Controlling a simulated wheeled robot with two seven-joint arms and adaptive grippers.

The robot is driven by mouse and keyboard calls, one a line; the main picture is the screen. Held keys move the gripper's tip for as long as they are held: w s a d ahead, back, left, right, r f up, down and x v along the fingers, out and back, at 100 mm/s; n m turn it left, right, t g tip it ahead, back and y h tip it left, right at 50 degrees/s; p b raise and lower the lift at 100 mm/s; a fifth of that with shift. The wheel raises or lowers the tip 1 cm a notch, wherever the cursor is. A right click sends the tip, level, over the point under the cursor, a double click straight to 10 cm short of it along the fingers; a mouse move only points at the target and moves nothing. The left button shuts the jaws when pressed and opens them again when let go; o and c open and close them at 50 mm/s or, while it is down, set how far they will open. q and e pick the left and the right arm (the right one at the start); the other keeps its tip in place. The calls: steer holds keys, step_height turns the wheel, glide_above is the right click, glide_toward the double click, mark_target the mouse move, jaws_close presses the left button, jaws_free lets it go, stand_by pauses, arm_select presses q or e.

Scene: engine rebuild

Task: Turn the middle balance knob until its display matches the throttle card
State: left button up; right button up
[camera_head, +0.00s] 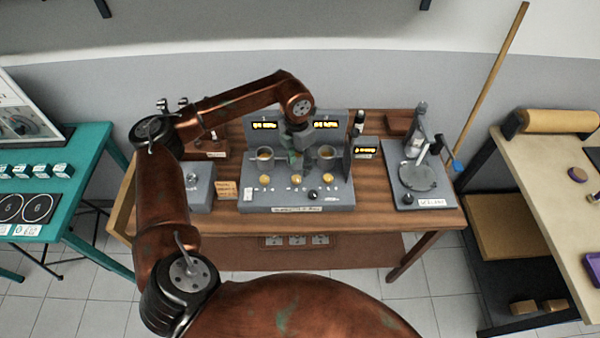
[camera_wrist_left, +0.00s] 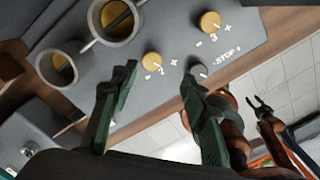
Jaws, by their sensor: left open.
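The middle balance knob (camera_head: 295,178) is a small yellow knob on the grey console. In the left wrist view the yellow knob marked 2 (camera_wrist_left: 152,62) lies just beyond the fingertips, in the gap between them. My left gripper (camera_wrist_left: 160,74) is open, with its green fingers apart and nothing between them. In the head view my left gripper (camera_head: 296,158) hangs over the console's middle. My arm hides the middle display; the left display (camera_head: 264,125) and right display (camera_head: 326,125) are lit.
Yellow knobs stand left (camera_head: 264,180) and right (camera_head: 327,180) of the middle one. A black knob by the STOP label (camera_wrist_left: 199,72) is near the right finger. Metal cups (camera_head: 326,156) stand behind the knobs. A stand (camera_head: 418,178) is on the bench's right.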

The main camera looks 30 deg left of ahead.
mark_target(296, 177)
arm_select(q)
steer(key=f, duration=0.3)
steer(key=a+f, duration=0.1)
steer(key=f, duration=0.2)
steer(key=shift+a+f+p, duration=0.1)
steer(key=shift+p, duration=0.2)
steer(key=shift+f, duration=0.65)
steer(key=shift+c, duration=0.6)
jaws_close()
steer(key=shift+n, duration=2.9)
